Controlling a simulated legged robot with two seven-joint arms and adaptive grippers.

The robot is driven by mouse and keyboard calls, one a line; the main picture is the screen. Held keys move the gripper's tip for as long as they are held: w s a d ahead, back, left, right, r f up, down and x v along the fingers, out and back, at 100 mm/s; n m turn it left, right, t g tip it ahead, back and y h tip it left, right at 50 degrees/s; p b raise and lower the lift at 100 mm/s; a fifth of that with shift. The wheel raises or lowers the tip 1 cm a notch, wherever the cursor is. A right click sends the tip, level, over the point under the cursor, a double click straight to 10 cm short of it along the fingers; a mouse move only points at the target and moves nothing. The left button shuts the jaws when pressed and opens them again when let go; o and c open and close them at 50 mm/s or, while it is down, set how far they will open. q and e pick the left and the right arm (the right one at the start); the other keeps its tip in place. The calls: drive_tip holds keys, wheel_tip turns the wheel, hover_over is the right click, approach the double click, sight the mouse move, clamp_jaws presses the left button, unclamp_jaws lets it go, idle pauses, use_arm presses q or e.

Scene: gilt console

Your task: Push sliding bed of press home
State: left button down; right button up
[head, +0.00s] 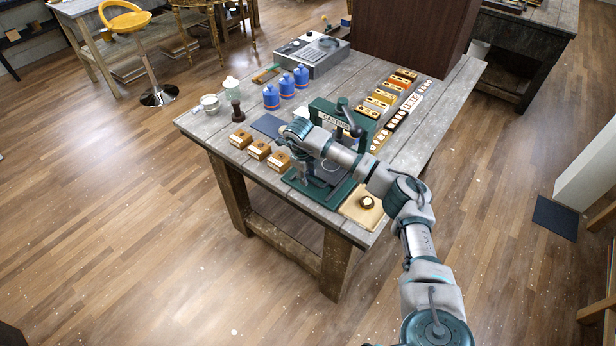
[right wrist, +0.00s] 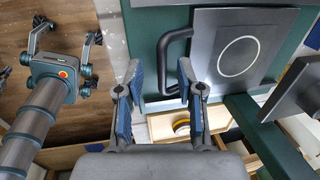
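The green press (head: 350,112), lettered CASTING, stands at the table's near edge. Its sliding bed is a grey plate with a pale ring, seen in the right wrist view (right wrist: 210,62) and partly in the head view (head: 333,169). A dark U-shaped handle (right wrist: 164,62) is on the bed's edge. My right gripper (right wrist: 160,78) is open and empty; the handle shows between and just beyond its fingertips, with no clear contact. In the head view my right gripper (head: 306,176) is over the press's front. My left gripper (right wrist: 68,42) shows open and empty in the right wrist view.
Wooden blocks (head: 259,150) and a dark mat (head: 268,125) lie left of the press. A wooden board with a round item (head: 366,203) lies to its right. Blue bottles (head: 287,86), a grey box (head: 317,58) and rows of small blocks (head: 391,88) stand behind.

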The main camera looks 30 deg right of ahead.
sight(318, 174)
drive_tip(key=shift+d+f, duration=0.25)
drive_tip(key=shift+f, duration=0.45)
use_arm(q)
drive_tip(key=shift+d, duration=0.25)
use_arm(e)
drive_tip(key=shift+d+f, duration=0.15)
drive_tip(key=shift+d, duration=0.1)
